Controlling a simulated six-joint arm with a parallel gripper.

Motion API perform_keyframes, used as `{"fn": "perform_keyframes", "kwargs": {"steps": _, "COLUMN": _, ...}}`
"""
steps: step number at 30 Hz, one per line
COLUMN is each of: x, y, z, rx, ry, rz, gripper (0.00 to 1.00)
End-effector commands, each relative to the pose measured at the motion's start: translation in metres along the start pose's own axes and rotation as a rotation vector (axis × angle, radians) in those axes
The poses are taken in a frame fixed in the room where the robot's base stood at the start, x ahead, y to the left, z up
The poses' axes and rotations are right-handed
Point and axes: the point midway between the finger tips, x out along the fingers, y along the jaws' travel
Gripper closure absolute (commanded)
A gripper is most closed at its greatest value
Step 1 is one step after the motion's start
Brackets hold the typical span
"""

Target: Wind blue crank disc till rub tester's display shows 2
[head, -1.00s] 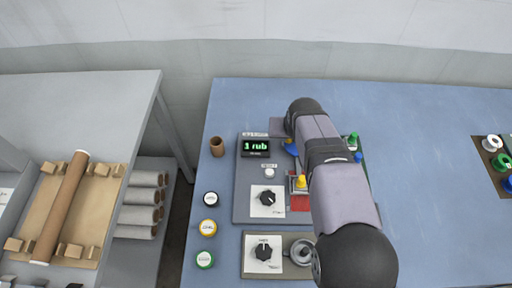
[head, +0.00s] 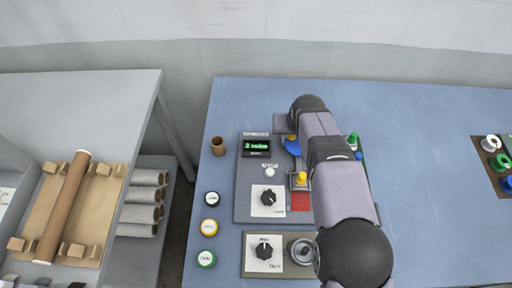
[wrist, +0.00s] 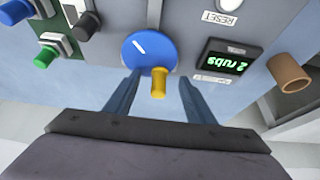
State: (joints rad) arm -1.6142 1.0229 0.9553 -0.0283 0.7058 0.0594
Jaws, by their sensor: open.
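The blue crank disc (wrist: 150,52) has a white mark and a yellow handle knob (wrist: 158,84) at its rim; part of the disc also shows in the head view (head: 292,147) beside my arm. My gripper (wrist: 156,92) is open, with one finger on each side of the yellow knob. I cannot tell whether either finger touches it. The rub tester's display (wrist: 225,62) reads "2 rubs" in green in the wrist view; it also shows in the head view (head: 257,146), where its text is small. The tester panel (head: 245,190) is partly hidden by my arm.
A white reset button (head: 270,171) and a black dial (head: 268,198) are on the panel. A brown cup (head: 218,146) stands to its left. Green and blue knobs (head: 354,144) are at its right.

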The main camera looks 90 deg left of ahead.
Motion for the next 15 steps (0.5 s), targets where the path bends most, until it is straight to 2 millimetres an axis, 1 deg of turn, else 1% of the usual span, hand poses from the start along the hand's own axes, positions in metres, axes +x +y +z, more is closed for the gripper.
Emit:
{"fn": "perform_keyframes", "kwargs": {"steps": 1, "x": 0.007, "y": 0.003, "z": 0.009, "rx": 0.002, "ry": -0.022, "rz": 0.004, "gripper": 0.47}}
{"fn": "perform_keyframes", "kwargs": {"steps": 7, "x": 0.006, "y": 0.003, "z": 0.009, "rx": 0.002, "ry": -0.023, "rz": 0.004, "gripper": 0.47}}
{"fn": "perform_keyframes", "kwargs": {"steps": 11, "x": 0.001, "y": 0.003, "z": 0.007, "rx": 0.002, "ry": -0.023, "rz": 0.004, "gripper": 0.47}}
{"fn": "perform_keyframes", "kwargs": {"steps": 15, "x": -0.009, "y": 0.003, "z": 0.001, "rx": 0.002, "ry": -0.021, "rz": 0.004, "gripper": 0.47}}
